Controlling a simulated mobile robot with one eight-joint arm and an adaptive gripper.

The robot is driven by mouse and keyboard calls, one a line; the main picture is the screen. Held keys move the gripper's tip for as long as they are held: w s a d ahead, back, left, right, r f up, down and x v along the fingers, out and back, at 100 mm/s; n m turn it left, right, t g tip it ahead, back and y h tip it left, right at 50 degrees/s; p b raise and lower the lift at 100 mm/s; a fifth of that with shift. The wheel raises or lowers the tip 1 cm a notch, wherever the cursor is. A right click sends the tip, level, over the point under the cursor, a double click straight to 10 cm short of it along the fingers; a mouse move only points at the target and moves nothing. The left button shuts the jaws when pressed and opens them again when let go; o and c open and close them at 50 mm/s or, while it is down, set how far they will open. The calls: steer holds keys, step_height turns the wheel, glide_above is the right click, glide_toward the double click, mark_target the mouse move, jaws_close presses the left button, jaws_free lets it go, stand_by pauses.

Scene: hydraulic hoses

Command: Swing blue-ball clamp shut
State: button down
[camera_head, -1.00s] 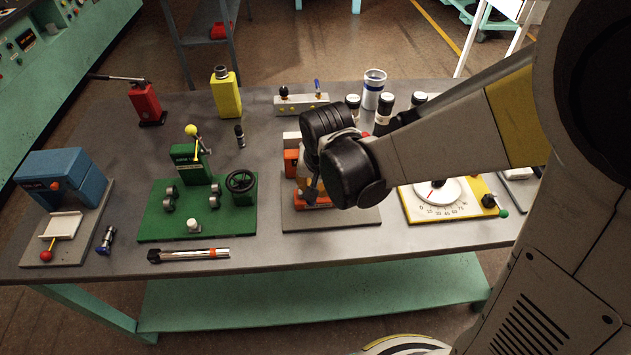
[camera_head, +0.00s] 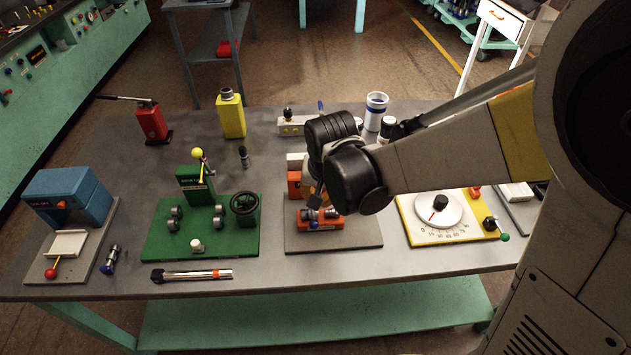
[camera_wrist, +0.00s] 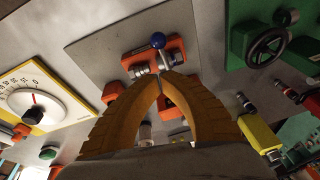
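The blue-ball clamp (camera_head: 320,219) is an orange block with silver cylindrical fittings on a grey plate (camera_head: 360,236), at the middle front of the table. It also shows in the wrist view (camera_wrist: 174,50), where its blue ball (camera_wrist: 158,40) stands just beyond my fingertips. My gripper (camera_wrist: 160,74) has orange-yellow curved fingers whose tips come together below the ball, beside the lever area. I see nothing clearly held between them. In the head view my gripper (camera_head: 314,200) is over the clamp's upper left part, and my wrist hides much of the fixture behind it. Contact with the lever cannot be told.
A green fixture with a handwheel (camera_head: 244,205) stands left of the clamp plate. A yellow dial board (camera_head: 440,222) lies to its right. A silver and black tube (camera_head: 192,276) lies at the front edge. White containers (camera_head: 376,110) stand behind my wrist.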

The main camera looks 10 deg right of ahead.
mark_target(323, 217)
steer(key=shift+w+d+r+p, duration=0.15)
steer(key=shift+w+r, duration=0.25)
steer(key=shift+w, duration=0.1)
steer(key=shift+w+d+r+p, duration=0.1)
steer(key=shift+w+r+p, duration=0.05)
steer(key=shift+w+r, duration=0.25)
steer(key=p+v, duration=0.3)
steer(key=v, duration=0.6)
steer(key=s+d+n+t+b, duration=0.2)
steer(key=s+d+t+b, duration=0.2)
steer(key=s+d, duration=0.7)
steer(key=shift+s+r+b, duration=0.5)
steer(key=shift+s+b, duration=0.2)
steer(key=shift+b, duration=0.25)
steer(key=shift+d, duration=0.15)
